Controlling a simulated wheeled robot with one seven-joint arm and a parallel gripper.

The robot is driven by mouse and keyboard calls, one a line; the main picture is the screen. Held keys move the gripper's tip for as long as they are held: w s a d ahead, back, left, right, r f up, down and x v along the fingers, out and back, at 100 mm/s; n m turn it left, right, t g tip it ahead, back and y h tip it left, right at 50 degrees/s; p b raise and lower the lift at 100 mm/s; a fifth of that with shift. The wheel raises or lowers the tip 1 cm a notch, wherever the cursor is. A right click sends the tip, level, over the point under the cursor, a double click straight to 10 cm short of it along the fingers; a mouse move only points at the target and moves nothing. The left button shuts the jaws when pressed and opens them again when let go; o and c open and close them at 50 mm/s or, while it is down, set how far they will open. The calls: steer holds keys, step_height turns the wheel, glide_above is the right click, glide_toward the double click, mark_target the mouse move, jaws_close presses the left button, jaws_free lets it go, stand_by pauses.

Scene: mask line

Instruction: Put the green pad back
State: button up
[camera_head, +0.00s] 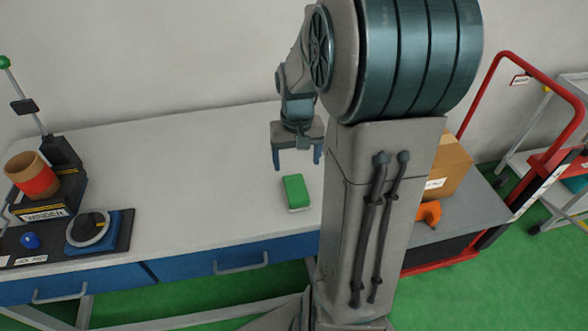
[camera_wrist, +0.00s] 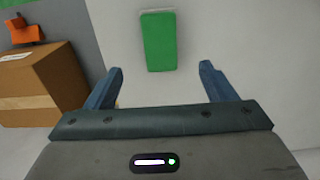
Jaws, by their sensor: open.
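The green pad (camera_head: 295,190) lies on the pale table top (camera_head: 200,160), near its front edge and left of my arm column. It has a green upper part and a pale lower edge. In the wrist view the green pad (camera_wrist: 159,40) is ahead of my fingers, roughly centred between them. My gripper (camera_head: 297,165) hangs above the table just behind the pad, open and empty. In the wrist view its two blue fingers (camera_wrist: 162,72) are spread apart, with the pad beyond their tips.
At the left are a winder (camera_head: 45,205) with a brown and orange roll, a dark mat (camera_head: 118,236) with a ring device, and a blue knob (camera_head: 30,240). A cardboard box (camera_head: 450,165) and an orange object (camera_head: 429,212) sit on a red cart at right. The mid-table is clear.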

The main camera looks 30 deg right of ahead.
steer(key=s+a+r+n+t, duration=0.2)
steer(key=s+a+r, duration=0.4)
steer(key=s+a, duration=0.5)
steer(key=shift+s+a+r+n+t, duration=0.35)
steer(key=shift+a+r+n+t, duration=0.05)
steer(key=shift+a+n, duration=0.1)
